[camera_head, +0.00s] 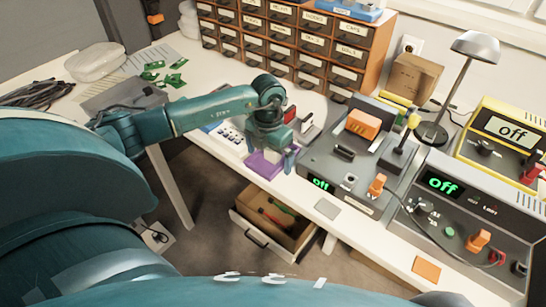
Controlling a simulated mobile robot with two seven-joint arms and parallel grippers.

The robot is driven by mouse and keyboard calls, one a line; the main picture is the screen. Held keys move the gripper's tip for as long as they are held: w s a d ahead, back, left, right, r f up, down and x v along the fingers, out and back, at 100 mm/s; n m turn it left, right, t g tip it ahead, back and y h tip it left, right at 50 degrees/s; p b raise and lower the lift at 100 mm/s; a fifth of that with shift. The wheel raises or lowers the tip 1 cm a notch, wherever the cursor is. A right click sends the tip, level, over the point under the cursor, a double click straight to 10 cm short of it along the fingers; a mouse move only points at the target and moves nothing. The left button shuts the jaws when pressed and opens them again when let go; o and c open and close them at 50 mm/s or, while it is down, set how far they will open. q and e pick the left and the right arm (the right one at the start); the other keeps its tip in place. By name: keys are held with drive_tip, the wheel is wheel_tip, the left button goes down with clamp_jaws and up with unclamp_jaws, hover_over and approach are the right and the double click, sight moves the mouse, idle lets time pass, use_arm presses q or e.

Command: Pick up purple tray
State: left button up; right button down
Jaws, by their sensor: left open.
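The purple tray (262,163) is at the front edge of the white desk, left of the grey device with the orange knob. My left gripper (276,160) is directly over it, pointing down, with its jaws open. The gripper and wrist hide part of the tray. Whether the fingers touch the tray cannot be told. My right gripper is not in view.
A grey "off" device (330,160) stands close to the right of the gripper. A larger grey device (450,215) and a yellow device (500,135) stand farther right. A drawer cabinet (290,40) is behind. An open drawer (262,240) sits below the desk edge.

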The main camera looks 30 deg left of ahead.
use_arm(q)
drive_tip(key=shift+c, duration=0.3)
drive_tip(key=c, duration=1)
drive_tip(key=shift+o, duration=0.2)
